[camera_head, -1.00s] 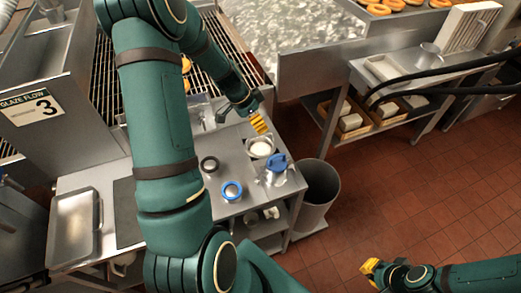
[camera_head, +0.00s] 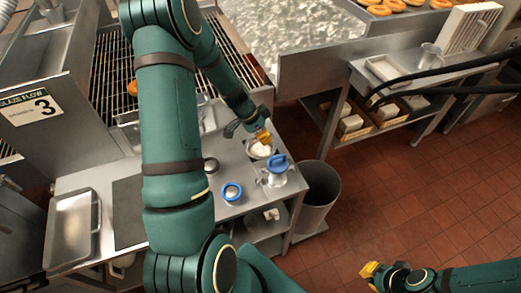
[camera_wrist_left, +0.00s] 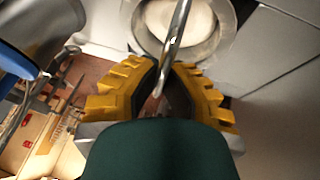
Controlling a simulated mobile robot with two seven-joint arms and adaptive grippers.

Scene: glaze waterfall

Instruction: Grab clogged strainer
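The clogged strainer (camera_head: 258,151) is a round metal rim filled with white stuff, at the back right of the steel worktable. In the left wrist view the strainer (camera_wrist_left: 222,32) is at the top, and its thin metal handle (camera_wrist_left: 177,38) runs down between my yellow fingers. My left gripper (camera_head: 264,139) is right over the strainer's handle side. In the wrist view the left gripper's fingers (camera_wrist_left: 167,72) stand apart on both sides of the handle, with a gap showing. My right gripper (camera_head: 371,270) is low at the bottom right, over the floor, far from the strainer; its opening is too small to judge.
A blue-lidded metal pitcher (camera_head: 277,170) stands close beside the strainer. A blue-rimmed jar (camera_head: 231,193) and a dark round item (camera_head: 211,165) are on the worktable. A grey bin (camera_head: 318,195) stands at its right side. The red floor is clear.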

